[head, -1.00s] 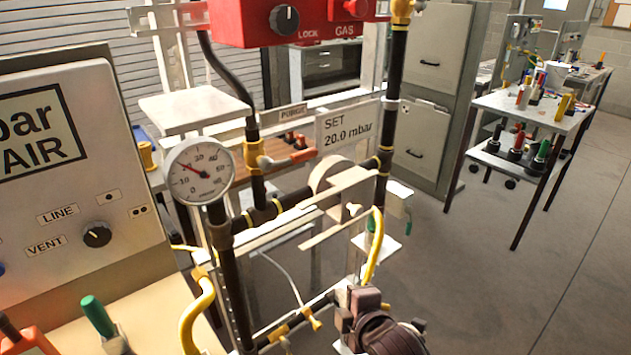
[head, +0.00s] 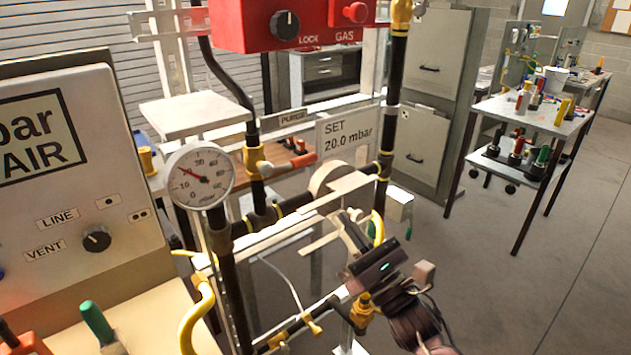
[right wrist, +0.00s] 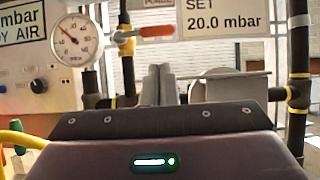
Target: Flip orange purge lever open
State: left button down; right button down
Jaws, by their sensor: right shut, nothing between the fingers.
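The orange purge lever (head: 303,160) sticks out to the right from a brass valve (head: 254,160) on a dark vertical pipe, below the PURGE label (head: 293,117). It lies nearly level. In the right wrist view the orange lever (right wrist: 157,31) shows above the fingers. My right gripper (head: 347,217) is below and to the right of the lever, apart from it. Its fingers (right wrist: 158,72) are together and empty, pointing forward. My left gripper is not in view.
A pressure gauge (head: 199,176) stands left of the valve. A SET 20.0 mbar sign (head: 347,130) and horizontal pipes and rails are near my right gripper. A red gas box (head: 290,22) is above. A grey panel (head: 75,190) is at the left.

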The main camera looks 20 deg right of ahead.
aim_at(290, 164)
jog(key=shift+p+x, duration=1.65)
jog(key=shift+x, duration=3.35)
